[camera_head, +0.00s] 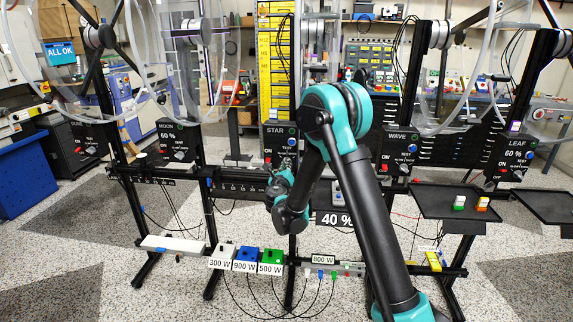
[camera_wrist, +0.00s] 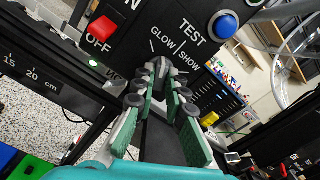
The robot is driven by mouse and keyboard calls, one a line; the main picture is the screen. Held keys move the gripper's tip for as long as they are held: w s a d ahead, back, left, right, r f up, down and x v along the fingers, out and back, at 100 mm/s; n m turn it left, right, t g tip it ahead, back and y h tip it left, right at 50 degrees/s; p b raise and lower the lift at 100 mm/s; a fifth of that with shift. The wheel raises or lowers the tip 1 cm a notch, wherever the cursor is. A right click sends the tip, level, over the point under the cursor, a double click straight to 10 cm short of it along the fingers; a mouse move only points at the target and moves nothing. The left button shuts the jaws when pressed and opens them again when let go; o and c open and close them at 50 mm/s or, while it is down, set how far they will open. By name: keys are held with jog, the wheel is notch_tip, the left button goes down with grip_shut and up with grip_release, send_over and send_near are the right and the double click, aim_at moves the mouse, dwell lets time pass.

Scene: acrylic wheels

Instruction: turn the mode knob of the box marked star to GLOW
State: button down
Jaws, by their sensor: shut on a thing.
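The star box (camera_head: 278,143) is a black box marked STAR on the rack in the head view, left of my arm's elbow. Its face (camera_wrist: 130,48) fills the top of the wrist view. It has a red ON/OFF rocker (camera_wrist: 101,28), a blue TEST button (camera_wrist: 223,25), and the print GLOW and SHOW with short tick marks. My gripper (camera_wrist: 163,77) is shut on the mode knob just below that print. The fingers hide most of the knob, so its pointing direction cannot be told. In the head view my gripper (camera_head: 284,172) is at the box's lower part, partly hidden by my arm.
Boxes marked MOON (camera_head: 179,142), WAVE (camera_head: 401,150) and LEAF (camera_head: 512,152) stand along the same rack. A ruler bar (camera_head: 238,188) runs beside the star box. Grey, blue and green power blocks (camera_head: 246,258) sit on the lower rail. Clear tubing and wheels hang above.

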jog(key=shift+n, duration=0.4)
jog(key=n, duration=0.4)
jog(key=shift+s+n, duration=0.1)
jog(key=shift+n, duration=0.2)
jog(key=shift+n, duration=0.4)
jog(key=c, duration=1.4)
grip_release()
jog(key=shift+c, duration=0.2)
jog(key=s, duration=0.7)
